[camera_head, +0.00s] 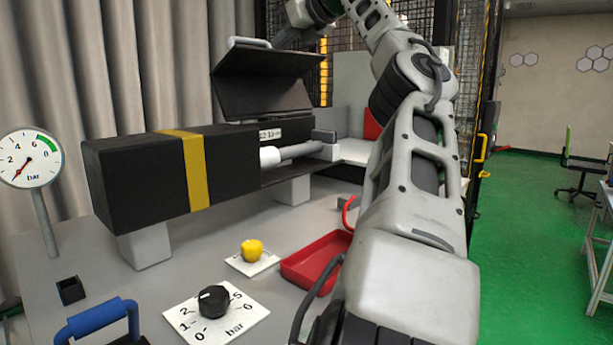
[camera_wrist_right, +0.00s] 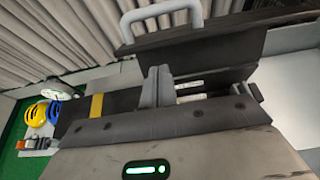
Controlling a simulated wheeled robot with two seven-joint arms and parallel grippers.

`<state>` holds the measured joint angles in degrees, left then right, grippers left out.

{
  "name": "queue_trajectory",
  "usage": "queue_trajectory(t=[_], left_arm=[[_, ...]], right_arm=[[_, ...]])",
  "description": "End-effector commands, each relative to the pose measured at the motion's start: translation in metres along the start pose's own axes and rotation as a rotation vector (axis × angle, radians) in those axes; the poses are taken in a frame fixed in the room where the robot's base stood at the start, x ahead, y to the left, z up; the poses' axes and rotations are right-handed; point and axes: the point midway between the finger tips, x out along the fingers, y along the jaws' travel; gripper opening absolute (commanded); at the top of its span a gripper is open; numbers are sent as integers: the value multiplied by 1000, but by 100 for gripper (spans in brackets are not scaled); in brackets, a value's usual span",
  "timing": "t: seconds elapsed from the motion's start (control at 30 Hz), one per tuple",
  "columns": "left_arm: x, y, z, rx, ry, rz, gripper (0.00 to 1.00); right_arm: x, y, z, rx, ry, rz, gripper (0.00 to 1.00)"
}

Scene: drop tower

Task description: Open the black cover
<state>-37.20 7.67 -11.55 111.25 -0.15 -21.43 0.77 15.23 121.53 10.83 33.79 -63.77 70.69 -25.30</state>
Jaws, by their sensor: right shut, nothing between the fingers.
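The black cover (camera_head: 265,85) stands raised and tilted up over the middle of the long black housing (camera_head: 150,185), which has a yellow band. The opening beneath it shows a white-tipped grey rod (camera_head: 290,153). The cover's light grey handle (camera_head: 248,42) is on its upper edge; the handle also shows at the top of the right wrist view (camera_wrist_right: 162,15). My right gripper (camera_head: 283,40) is high behind the cover, near the handle's right end and partly hidden. In the right wrist view its fingers (camera_wrist_right: 157,85) are together and empty, apart from the handle. My left gripper is out of view.
A red tray (camera_head: 318,262), a yellow knob (camera_head: 252,250), a black pressure dial (camera_head: 213,299) and a blue handle (camera_head: 97,320) are on the grey table. A gauge (camera_head: 30,158) stands at left. My right arm crosses the right side; mesh fencing is behind.

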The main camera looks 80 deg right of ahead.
Motion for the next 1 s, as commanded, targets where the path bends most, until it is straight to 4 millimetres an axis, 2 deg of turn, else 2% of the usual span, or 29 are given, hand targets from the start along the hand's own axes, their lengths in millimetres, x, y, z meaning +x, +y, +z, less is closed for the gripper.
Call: queue_trajectory(t=[0.17,0.27,0.47,0.6,0.8,1.0], left_arm=[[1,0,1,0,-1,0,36],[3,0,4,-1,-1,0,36],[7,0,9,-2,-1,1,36],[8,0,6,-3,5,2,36],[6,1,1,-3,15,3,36],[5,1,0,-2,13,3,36]], right_arm=[[-2,0,0,0,-1,1,0],[-12,0,0,0,-4,-1,0],[-54,0,-1,0,-6,-3,0],[-90,0,0,0,-5,-2,0],[-132,0,1,0,-3,-2,0],[-155,0,0,0,-1,-1,0]])
